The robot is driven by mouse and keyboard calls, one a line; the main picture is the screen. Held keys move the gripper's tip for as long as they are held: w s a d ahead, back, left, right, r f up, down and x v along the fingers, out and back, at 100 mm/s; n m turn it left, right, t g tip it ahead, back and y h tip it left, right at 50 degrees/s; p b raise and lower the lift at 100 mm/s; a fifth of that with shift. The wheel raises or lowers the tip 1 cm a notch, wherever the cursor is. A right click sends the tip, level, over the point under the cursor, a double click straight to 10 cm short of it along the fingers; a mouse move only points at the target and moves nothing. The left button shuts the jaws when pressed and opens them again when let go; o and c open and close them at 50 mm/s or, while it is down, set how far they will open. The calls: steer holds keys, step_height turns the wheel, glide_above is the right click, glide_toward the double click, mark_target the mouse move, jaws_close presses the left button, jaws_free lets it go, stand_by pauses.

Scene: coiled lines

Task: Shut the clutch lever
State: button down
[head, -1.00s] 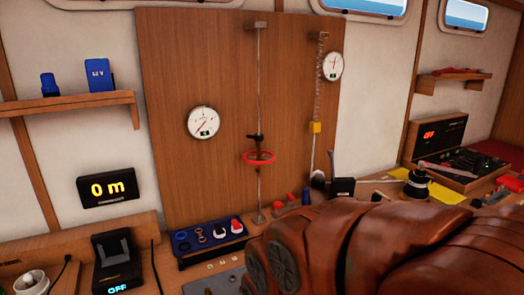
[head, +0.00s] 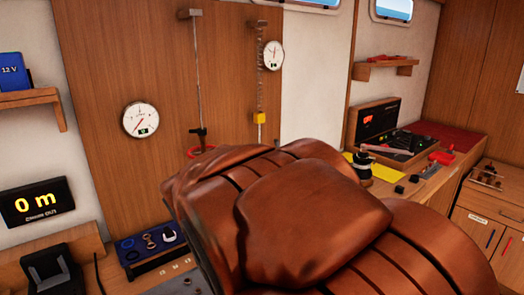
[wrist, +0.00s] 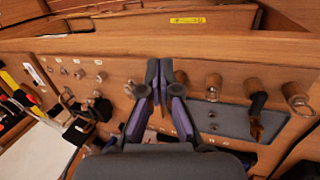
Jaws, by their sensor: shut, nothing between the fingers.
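My gripper (wrist: 158,78) is shut and empty in the wrist view, its two grey-purple fingers together above a wooden panel with pegs and fittings. I cannot clearly identify the clutch lever. A dark lever-like piece (wrist: 257,103) with a brownish lower end hangs over a grey plate (wrist: 215,118), to the right of my gripper and apart from it. In the head view, a black fitting (head: 198,132) sits on a thin vertical rod above a red ring (head: 201,152). My gripper does not show in the head view, where a large brown shape blocks the lower middle.
Wooden pegs (wrist: 213,87) and metal rings (wrist: 298,102) stick out along the panel. A blue tray of small fittings (head: 152,250) lies on the bench at left. An open toolbox (head: 392,140) and a yellow sheet (head: 385,171) lie at right.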

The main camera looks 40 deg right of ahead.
steer(key=w+d+r+h+b, duration=0.25)
steer(key=w+d+r, duration=0.2)
steer(key=d, duration=0.35)
steer(key=w+d+r+h+b, duration=0.1)
steer(key=w+d+r+h, duration=0.25)
steer(key=w+d, duration=0.4)
steer(key=w+d+r+h+b, duration=0.1)
steer(key=w+d+r+h, duration=0.25)
steer(key=d, duration=0.65)
steer(key=w+d+f+n+t+h+b, duration=0.2)
steer(key=w+f+n+t, duration=0.1)
steer(key=w, duration=0.9)
steer(key=w+d+f+n+t+h+b, duration=0.2)
steer(key=w+d+f+n+t+h, duration=0.1)
steer(key=w, duration=0.9)
steer(key=shift+w+n, duration=0.15)
steer(key=shift+n, duration=0.15)
steer(key=shift+d+h, duration=0.15)
steer(key=shift+h, duration=0.1)
steer(key=d+r+p, duration=0.2)
steer(key=d+p, duration=0.1)
steer(key=d, duration=1)
steer(key=shift+w+p, duration=0.3)
